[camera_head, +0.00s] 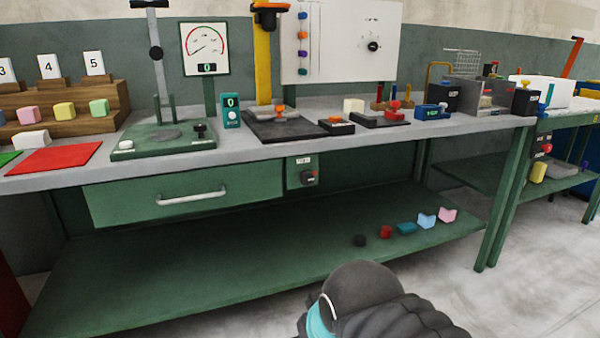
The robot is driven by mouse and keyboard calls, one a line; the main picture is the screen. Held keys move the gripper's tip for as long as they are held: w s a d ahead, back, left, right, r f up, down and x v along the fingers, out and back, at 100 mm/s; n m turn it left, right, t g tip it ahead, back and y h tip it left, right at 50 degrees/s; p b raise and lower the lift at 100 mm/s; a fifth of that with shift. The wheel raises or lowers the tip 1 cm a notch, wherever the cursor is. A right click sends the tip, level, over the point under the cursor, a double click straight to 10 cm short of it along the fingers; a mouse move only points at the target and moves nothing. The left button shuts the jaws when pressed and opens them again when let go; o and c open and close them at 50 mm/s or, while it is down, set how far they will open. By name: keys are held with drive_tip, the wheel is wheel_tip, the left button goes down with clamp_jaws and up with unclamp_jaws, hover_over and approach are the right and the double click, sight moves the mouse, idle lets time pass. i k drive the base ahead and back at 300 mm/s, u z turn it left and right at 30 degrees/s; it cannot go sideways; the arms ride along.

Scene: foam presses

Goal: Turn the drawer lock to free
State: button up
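The drawer lock (309,178) is a small dark knob with a reddish mark, on a green panel under the bench top. A small white label (303,160) sits above it, too small to read. The green drawer (130,205) is just left of the lock and looks closed, with a pale bar handle (190,196) across its front. I cannot tell which way the knob points. Part of my own arm shows at the bottom centre, well below and in front of the lock. My gripper's fingers are not visible.
The grey bench top (225,152) overhangs the lock and drawer. A green lower shelf (230,275) runs beneath, with several small coloured blocks such as a pink one (447,214) at its right. A green bench leg (503,200) stands right. The space before the lock looks clear.

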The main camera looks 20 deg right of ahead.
sight(306, 178)
drive_tip(key=z, duration=1.85)
drive_tip(key=k, duration=0.4)
drive_tip(key=u, duration=1.25)
